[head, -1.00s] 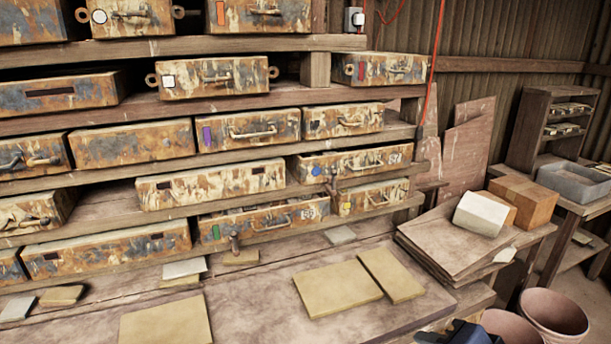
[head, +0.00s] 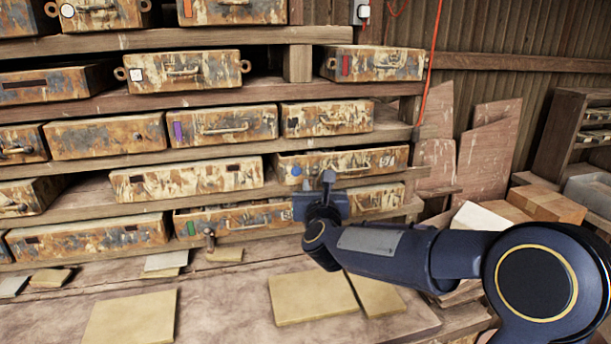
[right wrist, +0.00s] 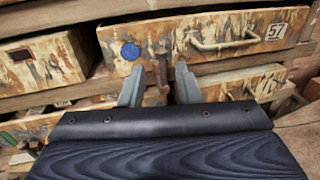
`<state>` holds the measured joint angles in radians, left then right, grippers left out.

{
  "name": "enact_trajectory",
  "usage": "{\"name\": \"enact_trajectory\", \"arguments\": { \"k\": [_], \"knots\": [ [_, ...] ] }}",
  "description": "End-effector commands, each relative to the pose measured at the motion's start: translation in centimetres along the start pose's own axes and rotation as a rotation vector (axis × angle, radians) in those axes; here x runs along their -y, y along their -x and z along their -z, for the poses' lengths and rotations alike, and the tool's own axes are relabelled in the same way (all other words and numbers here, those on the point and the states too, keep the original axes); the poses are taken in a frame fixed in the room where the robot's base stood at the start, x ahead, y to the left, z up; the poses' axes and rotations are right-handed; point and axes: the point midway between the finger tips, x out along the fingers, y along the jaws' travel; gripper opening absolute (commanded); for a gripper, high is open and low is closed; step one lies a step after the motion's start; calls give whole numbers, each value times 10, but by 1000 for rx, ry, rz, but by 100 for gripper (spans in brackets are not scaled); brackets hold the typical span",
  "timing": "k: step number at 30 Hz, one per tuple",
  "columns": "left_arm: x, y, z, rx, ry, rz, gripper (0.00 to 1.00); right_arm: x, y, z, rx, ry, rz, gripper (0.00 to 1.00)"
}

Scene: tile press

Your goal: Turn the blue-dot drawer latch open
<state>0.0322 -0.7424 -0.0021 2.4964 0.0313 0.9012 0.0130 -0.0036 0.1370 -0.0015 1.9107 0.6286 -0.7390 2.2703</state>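The blue-dot drawer (head: 345,161) sits on the right of the shelf, its blue dot (head: 296,170) near its left end. It also shows in the right wrist view (right wrist: 190,38), with a bar handle and the number 57. A rusty upright latch (right wrist: 158,78) hangs at its lower front edge, just right of the dot. My right gripper (right wrist: 161,66) is open, with one finger on each side of the latch; I cannot tell whether they touch it. In the head view my right gripper (head: 327,190) covers part of the latch area. My left gripper is not in view.
A green-marked drawer (head: 240,218) with its own hanging latch (head: 209,238) sits below left. Tan tiles (head: 312,296) lie on the bench. A red cord (head: 431,75) hangs at the right.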

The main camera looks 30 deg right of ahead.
Motion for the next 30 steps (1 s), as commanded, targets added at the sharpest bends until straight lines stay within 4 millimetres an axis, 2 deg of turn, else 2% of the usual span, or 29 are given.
{"name": "enact_trajectory", "arguments": {
  "k": [3,9,13,20,27,30],
  "knots": [
    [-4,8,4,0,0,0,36,0,-22,-2,-2,3,2,30],
    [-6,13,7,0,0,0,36,0,-46,-1,-2,4,1,30],
    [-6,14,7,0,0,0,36,0,-53,0,-1,4,-1,30],
    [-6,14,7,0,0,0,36,0,-54,0,-1,4,-1,30],
    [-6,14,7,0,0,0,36,0,-54,0,-1,5,-1,1],
    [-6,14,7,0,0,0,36,0,-54,0,-1,5,-1,0]
  ]
}}
